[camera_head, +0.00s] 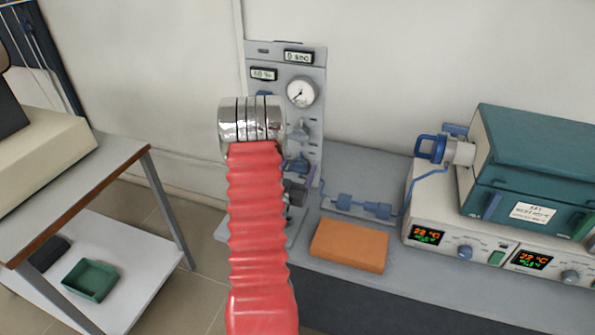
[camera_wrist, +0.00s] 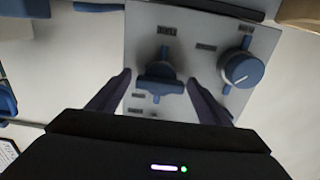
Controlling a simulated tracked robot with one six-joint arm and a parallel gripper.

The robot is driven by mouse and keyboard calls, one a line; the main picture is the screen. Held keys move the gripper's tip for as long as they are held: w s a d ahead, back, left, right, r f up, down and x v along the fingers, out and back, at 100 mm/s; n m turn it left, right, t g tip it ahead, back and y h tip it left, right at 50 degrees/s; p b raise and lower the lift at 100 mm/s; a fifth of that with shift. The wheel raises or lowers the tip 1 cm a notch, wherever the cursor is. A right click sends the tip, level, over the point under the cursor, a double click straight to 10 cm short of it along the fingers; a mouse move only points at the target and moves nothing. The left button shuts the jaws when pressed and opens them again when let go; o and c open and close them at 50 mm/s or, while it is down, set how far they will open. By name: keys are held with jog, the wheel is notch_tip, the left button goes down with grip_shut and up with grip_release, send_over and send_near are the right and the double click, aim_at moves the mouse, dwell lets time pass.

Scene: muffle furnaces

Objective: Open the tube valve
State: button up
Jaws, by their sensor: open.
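A blue T-shaped valve handle (camera_wrist: 160,84) on the light grey gas panel (camera_wrist: 195,25) lies between my two fingers in the wrist view. My gripper (camera_wrist: 158,88) is open, with one dark finger on each side of the handle and a visible gap on both sides. Its depth relative to the handle is hard to tell. In the head view the panel (camera_head: 313,150) stands against the wall, and my red arm hides part of its left side. A blue valve part (camera_head: 297,165) shows low on the panel, and the dark gripper is largely hidden behind my arm.
A round blue knob (camera_wrist: 241,70) sits right of the handle in the wrist view. A gauge (camera_head: 302,92) is higher on the panel. Blue tube fittings (camera_head: 377,210) and an orange block (camera_head: 349,246) lie on the bench, left of the teal furnace (camera_head: 535,145).

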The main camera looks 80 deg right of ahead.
jog(key=shift+c, duration=0.4)
jog(key=c, duration=0.9)
jog(key=shift+a, duration=0.2)
jog(key=shift+c, duration=0.3)
jog(key=shift+d, duration=0.15)
